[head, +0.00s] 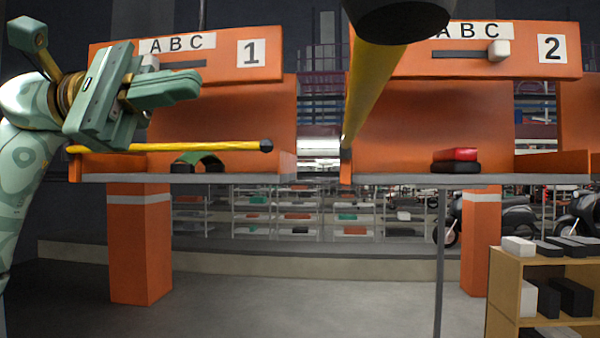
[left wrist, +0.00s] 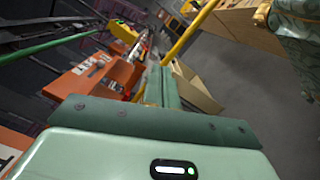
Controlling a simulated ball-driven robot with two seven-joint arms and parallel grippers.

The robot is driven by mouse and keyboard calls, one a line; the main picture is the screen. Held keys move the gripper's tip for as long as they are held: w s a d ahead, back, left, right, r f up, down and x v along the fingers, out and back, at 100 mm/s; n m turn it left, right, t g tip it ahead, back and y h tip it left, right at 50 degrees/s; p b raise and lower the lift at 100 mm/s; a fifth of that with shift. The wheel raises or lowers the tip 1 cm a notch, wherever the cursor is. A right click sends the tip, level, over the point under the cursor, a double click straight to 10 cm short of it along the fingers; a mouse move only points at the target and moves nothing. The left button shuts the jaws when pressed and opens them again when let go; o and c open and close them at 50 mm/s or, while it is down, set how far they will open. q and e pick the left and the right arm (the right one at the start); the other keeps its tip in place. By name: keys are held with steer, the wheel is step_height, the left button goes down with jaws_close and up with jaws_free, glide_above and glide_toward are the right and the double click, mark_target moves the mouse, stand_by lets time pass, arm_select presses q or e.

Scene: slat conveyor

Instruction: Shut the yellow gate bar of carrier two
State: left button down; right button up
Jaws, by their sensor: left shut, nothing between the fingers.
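Carrier two (head: 440,115) is the orange open-fronted box at the right, marked 2. Its yellow gate bar (head: 375,80) stands open, swung out from the left edge towards my head camera, its large dark end at the top. My left gripper (head: 185,88) is shut and empty in front of carrier one, left of the bar and apart from it. In the left wrist view its fingers (left wrist: 160,88) are together, and a yellow bar (left wrist: 192,35) shows beyond them. My right gripper is not in view.
Carrier one (head: 225,110) at the left has its yellow bar (head: 200,146) across its front, with a green arched piece (head: 208,160) behind it. A red block (head: 455,154) on a black one lies in carrier two. A wooden shelf (head: 508,290) stands at the lower right.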

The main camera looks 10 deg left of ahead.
mark_target(352, 126)
arm_select(q)
steer(key=s+m+t+y+b, duration=0.15)
steer(key=s+m, duration=0.25)
steer(key=s, duration=0.4)
steer(key=d+f+p, duration=0.1)
steer(key=d+f, duration=0.2)
steer(key=d, duration=1)
steer(key=shift+d+y+p, duration=0.3)
steer(key=shift+y, duration=0.15)
steer(key=shift+w, duration=0.1)
